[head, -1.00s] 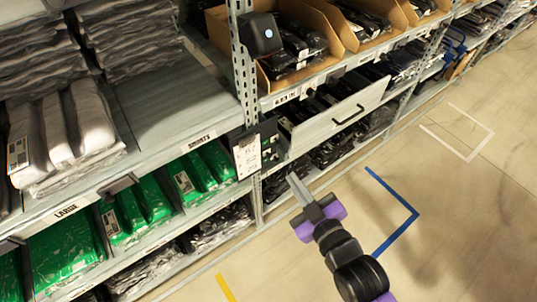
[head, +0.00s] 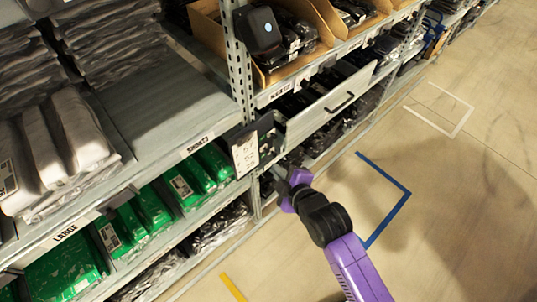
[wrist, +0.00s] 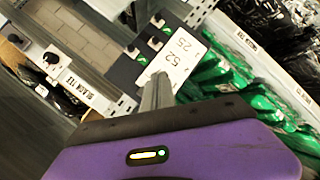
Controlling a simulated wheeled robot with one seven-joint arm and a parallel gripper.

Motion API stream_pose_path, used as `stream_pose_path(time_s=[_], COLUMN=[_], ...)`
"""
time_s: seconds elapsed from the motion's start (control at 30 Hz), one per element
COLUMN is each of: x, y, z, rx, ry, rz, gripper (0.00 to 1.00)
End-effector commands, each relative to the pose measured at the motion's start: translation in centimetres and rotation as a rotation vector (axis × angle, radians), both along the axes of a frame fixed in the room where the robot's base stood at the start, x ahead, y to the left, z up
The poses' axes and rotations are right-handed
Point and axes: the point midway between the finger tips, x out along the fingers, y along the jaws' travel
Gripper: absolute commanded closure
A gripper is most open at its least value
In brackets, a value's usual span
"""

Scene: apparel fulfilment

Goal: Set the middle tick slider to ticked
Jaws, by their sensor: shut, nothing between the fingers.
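The dark tick-slider panel (head: 267,132) is fixed at the shelf upright, beside a white numbered card (head: 245,152). In the wrist view the panel (wrist: 122,70) shows two small dark slider knobs with green marks beside them, one slider (wrist: 133,48) nearer the panel's centre and another slider (wrist: 156,20) farther up. I cannot tell for certain which is the middle one or its setting. My gripper (head: 279,172) is shut and empty, just below the panel in the head view. In the wrist view its fingers (wrist: 158,82) overlap the card and the panel's near part; contact is unclear.
An open drawer front (head: 335,103) with a black handle juts out right of the panel. A black box-shaped device (head: 258,30) hangs above. Green bagged garments (head: 190,178) fill the lower left shelf.

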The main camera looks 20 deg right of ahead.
Motion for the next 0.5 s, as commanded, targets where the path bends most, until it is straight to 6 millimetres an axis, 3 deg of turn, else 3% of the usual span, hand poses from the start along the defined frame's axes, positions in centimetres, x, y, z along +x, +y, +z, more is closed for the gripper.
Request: stream_pose_path(time_s=[0.17, 0.5], x=[1.3, 6.5], y=[0.0, 0.2], z=[-0.6, -3.4], rx=[0.001, 0.001], ry=[0.000, -0.001], rz=[0.000, -0.001], gripper=[1.00, 1.00])
